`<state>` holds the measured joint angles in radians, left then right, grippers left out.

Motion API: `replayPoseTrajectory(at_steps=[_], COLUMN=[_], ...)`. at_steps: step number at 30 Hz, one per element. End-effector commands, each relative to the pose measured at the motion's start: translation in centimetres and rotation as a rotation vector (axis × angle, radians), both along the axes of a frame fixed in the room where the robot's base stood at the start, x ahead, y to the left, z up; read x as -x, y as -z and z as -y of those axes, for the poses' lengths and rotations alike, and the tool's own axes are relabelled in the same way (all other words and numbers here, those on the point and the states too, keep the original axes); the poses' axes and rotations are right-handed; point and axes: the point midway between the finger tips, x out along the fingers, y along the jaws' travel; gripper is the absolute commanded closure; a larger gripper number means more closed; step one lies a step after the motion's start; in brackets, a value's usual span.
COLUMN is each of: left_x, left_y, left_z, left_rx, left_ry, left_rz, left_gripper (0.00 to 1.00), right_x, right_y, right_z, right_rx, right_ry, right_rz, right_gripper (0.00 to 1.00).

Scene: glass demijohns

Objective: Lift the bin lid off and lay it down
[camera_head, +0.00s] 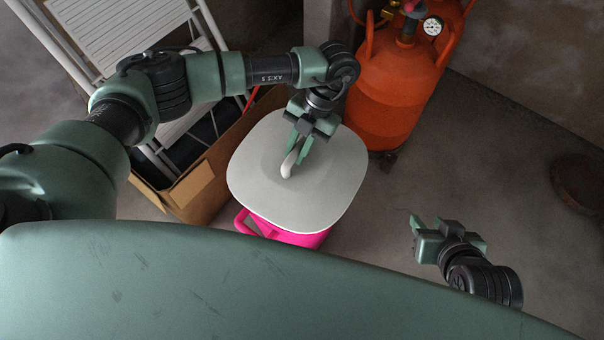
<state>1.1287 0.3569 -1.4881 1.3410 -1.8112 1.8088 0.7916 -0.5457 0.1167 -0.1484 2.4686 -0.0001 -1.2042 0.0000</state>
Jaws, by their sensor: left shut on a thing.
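The white, rounded-square bin lid (335,190) is near the middle of the head view, above the pink bin (290,236). Only the near side of the bin and its pink handle (241,222) show below the lid. I cannot tell whether the lid touches the rim or is held just above it. My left gripper (296,154) reaches down over the lid and is shut on its pale curved grip (287,168). My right gripper (417,236) is to the right of the bin, apart from it and low in the view. Its finger gap is not clear.
A cardboard box (203,185) stands close to the left of the bin, with a white folding ladder (125,35) behind. An orange gas cylinder (392,90) stands behind right. A dark round object (578,183) is at the far right. Floor (490,160) right of the bin is clear.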

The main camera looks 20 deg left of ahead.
Motion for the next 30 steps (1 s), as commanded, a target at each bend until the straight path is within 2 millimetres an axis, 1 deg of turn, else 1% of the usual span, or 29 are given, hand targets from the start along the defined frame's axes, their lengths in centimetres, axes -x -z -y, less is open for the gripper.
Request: replayPoseTrajectory(at_steps=[30], left_x=[0.0], left_y=[-0.8], left_z=[0.0], left_rx=[0.0], left_ry=[0.0], left_rz=[0.0], left_gripper=[1.0], right_x=[2.6], right_y=[1.2], right_z=[1.0], right_rx=[0.031], right_ry=[0.012], right_rz=[-0.131], right_gripper=[0.64])
